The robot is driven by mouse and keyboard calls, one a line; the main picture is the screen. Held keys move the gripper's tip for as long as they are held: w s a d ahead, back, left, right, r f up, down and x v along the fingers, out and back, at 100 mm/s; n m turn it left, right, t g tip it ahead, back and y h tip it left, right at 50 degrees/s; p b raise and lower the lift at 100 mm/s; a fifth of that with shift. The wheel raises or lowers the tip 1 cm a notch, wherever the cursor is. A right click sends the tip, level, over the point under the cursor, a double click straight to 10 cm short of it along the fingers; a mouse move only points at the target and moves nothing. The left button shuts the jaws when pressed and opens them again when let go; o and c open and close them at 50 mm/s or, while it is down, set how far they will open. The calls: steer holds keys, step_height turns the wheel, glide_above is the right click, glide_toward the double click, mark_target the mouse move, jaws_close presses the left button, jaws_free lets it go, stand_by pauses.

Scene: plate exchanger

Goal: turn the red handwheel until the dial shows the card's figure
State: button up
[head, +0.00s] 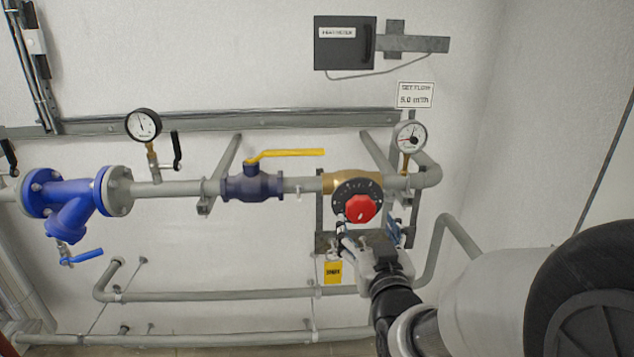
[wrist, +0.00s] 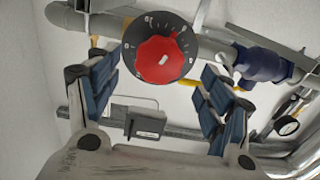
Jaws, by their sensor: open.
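The red handwheel (head: 361,208) sits on a black numbered collar on the brass valve (head: 345,181) in the pipe. It also shows face-on in the wrist view (wrist: 159,60), with a pale mark on it. The round dial (head: 409,136) stands above and right of the valve; its figures are too small to read. The white card (head: 415,95) above it reads "SET FLOW 5.0 m³/h". My gripper (head: 368,231) is open and empty just below the handwheel. In the wrist view, its blue-padded fingers (wrist: 160,82) stand apart, one on either side of the wheel.
A ball valve with a yellow lever (head: 290,153) is left of the handwheel. Another gauge (head: 143,125) and a blue strainer (head: 75,197) are farther left. A yellow tag (head: 333,272) hangs below. A dark box (head: 345,43) is on the wall above.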

mark_target(362, 215)
steer(key=shift+w+r+p, duration=0.15)
steer(key=shift+p, duration=0.4)
steer(key=shift+w, duration=0.4)
steer(key=w, duration=0.5)
steer(key=shift+f, duration=0.2)
steer(key=shift+c, duration=0.5)
steer(key=c, duration=0.9)
steer(key=shift+c, duration=0.4)
